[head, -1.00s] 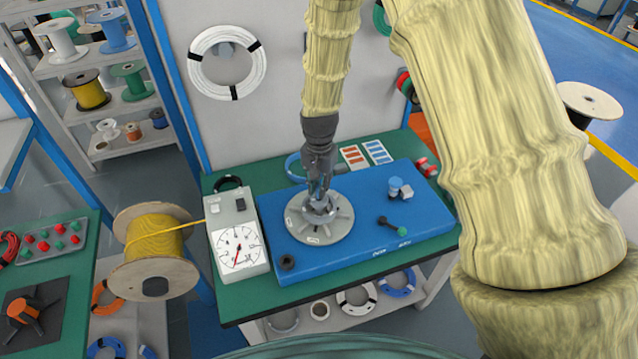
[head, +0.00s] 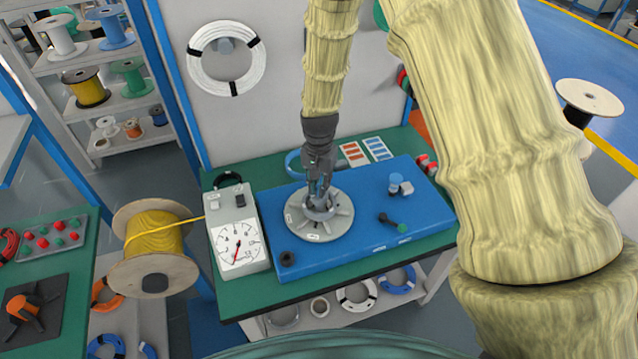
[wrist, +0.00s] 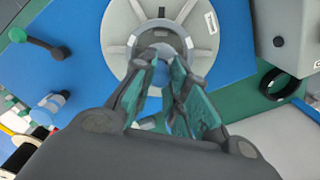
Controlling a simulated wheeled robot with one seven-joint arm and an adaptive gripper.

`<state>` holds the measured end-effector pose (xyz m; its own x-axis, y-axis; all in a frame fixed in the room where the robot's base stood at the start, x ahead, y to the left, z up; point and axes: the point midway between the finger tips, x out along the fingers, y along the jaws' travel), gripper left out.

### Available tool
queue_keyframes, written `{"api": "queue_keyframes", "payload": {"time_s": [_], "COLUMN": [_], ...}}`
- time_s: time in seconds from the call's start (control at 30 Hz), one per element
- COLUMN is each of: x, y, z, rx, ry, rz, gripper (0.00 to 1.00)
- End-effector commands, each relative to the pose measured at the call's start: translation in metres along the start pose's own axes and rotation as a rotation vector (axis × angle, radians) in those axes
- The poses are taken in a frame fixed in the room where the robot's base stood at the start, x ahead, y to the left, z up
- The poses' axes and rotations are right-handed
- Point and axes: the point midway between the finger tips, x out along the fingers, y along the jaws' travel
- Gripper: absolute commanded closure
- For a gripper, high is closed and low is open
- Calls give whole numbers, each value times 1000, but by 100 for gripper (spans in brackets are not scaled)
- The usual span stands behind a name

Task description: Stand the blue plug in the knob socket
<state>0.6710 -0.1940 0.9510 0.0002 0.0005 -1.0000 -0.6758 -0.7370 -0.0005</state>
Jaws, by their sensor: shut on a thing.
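I cannot see into any socket there.
A gauge box (head: 237,238) stands left of the blue board (head: 360,250). A yellow cable spool (head: 155,245) stands left of the bench.

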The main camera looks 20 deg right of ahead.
Motion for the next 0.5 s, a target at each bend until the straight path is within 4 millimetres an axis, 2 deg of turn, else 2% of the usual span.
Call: {"api": "queue_keyframes", "payload": {"time_s": [0.5], "x": [6], "y": [0], "z": [0], "rx": [0], "ry": [0], "rz": [0], "gripper": [98]}}
